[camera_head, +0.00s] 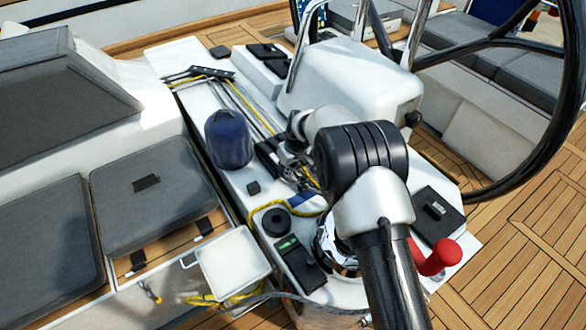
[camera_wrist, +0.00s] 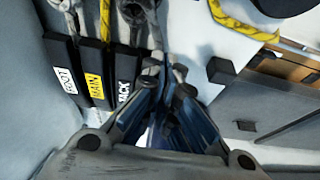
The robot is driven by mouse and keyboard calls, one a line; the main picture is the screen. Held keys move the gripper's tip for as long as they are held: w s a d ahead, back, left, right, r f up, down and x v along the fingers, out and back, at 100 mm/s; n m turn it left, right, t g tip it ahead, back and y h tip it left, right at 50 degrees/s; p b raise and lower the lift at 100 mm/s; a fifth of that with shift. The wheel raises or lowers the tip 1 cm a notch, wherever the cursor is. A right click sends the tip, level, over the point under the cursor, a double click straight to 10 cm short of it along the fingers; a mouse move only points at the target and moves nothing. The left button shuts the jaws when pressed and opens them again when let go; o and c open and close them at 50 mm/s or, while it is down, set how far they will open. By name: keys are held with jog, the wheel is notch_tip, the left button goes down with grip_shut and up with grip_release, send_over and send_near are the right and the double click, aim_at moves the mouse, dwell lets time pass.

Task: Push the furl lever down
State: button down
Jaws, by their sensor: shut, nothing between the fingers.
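A row of black clutch levers shows in the wrist view. Their labels read FOOT (camera_wrist: 69,82), MAIN (camera_wrist: 94,82) and JACK (camera_wrist: 124,92). I see no lever with a readable FURL label; the area right of the JACK lever is largely hidden behind my fingers. My gripper (camera_wrist: 172,90) is shut and empty, its blue fingers just right of the JACK lever. I cannot tell whether the fingers touch a lever. In the head view the black levers (camera_head: 267,156) show partly beside my wrist, and my fingertips are hard to make out.
Ropes run from the lever bank, and a yellow rope (camera_wrist: 240,22) lies to its right. A dark blue winch cover (camera_head: 228,139) stands left of the levers. A white console (camera_head: 350,75) and the steering wheel (camera_head: 556,120) are beyond. A red handle (camera_head: 436,258) is at right.

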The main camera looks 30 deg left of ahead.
jog(key=s+d+r+m+p, duration=0.15)
jog(key=s+d+r, duration=0.25)
jog(key=d+r, duration=0.55)
jog(key=s+d+r+m+t+p, duration=0.1)
jog(key=s+d+r+m, duration=0.15)
jog(key=d+r, duration=0.7)
jog(key=s+d+r+m+p, duration=0.1)
jog(key=s+d+r, duration=0.3)
jog(key=d+r, duration=0.55)
jog(key=s+d+r+m+h, duration=0.1)
jog(key=s+d+r+m, duration=0.1)
jog(key=s+d, duration=0.6)
jog(key=s+d+r+m+t+h, duration=0.1)
jog(key=s+d+r+m+h, duration=0.1)
jog(key=s+d+m, duration=0.3)
jog(key=s+d+r, duration=0.1)
jog(key=s+d, duration=0.2)
jog(key=s, duration=0.4)
jog(key=shift+t, duration=0.3)
